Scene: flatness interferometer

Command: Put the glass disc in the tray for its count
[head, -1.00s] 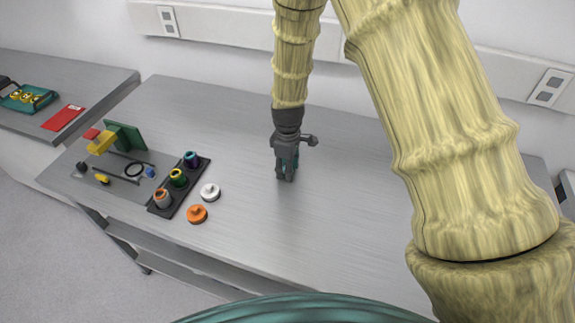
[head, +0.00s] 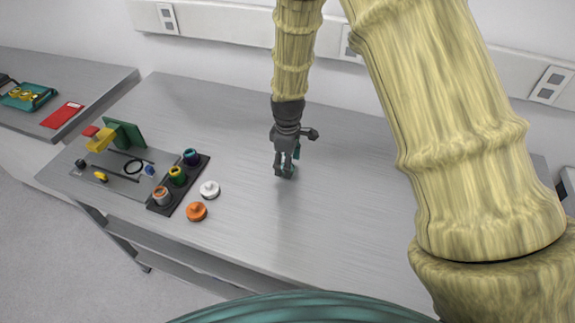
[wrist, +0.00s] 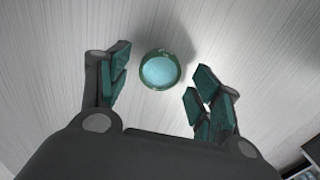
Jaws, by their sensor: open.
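In the wrist view the glass disc (wrist: 160,71), round and pale teal with a darker green rim, lies on the brushed metal table. It sits between and a little beyond the fingers of my gripper (wrist: 156,90), which are spread apart with nothing held. In the head view my gripper (head: 287,172) is low over the middle of the table, and the disc is hardly visible there behind the fingers.
A red card (head: 62,115) lies beside that tray. A black holder (head: 185,193) with three coloured cups, a white knob (head: 209,189), an orange knob (head: 196,211) and an instrument plate (head: 122,172) with a green upright block stand left of my gripper.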

